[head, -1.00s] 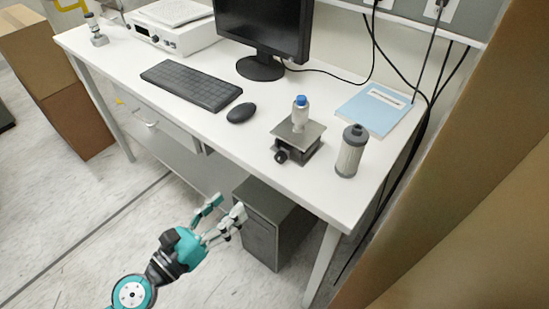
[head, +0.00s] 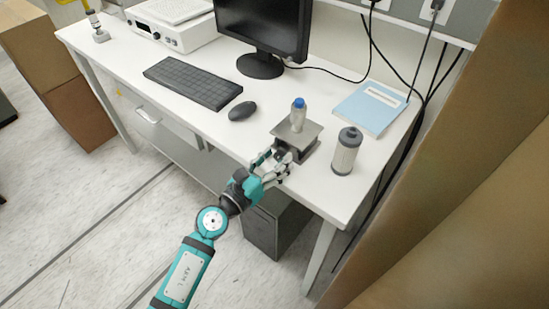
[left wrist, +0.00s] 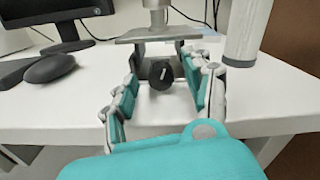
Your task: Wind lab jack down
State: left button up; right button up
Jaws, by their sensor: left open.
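The lab jack (head: 306,134) stands near the front edge of the white desk. Its grey top plate shows in the left wrist view (left wrist: 150,36), with the black knob (left wrist: 161,74) below it facing me. A small bottle with a blue cap (head: 298,113) stands upright on the plate. My left gripper (head: 277,159) is at the front of the jack; in the left wrist view its open fingers (left wrist: 163,88) lie on either side of the knob, apart from it. In the head view the fingers hide the knob. My right gripper is not in view.
A grey filter cylinder (head: 346,152) stands close to the right of the jack. A blue book (head: 368,110) lies behind it. A mouse (head: 242,111), keyboard (head: 192,82) and monitor (head: 262,30) are to the left. A dark cabinet (head: 275,222) is under the desk.

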pick_arm(q)
jog(key=shift+c, duration=0.2)
grip_shut()
jog(key=shift+r+n+p, duration=0.1)
jog(key=shift+n+p, duration=0.2)
jog(key=shift+p, duration=0.05)
jog(key=shift+n, duration=0.4)
jog(key=shift+o, duration=0.2)
grip_release()
jog(key=shift+s+a, duration=0.1)
jog(key=v, duration=1.1)
jog(key=shift+s+a, duration=0.2)
jog(key=shift+s, duration=0.15)
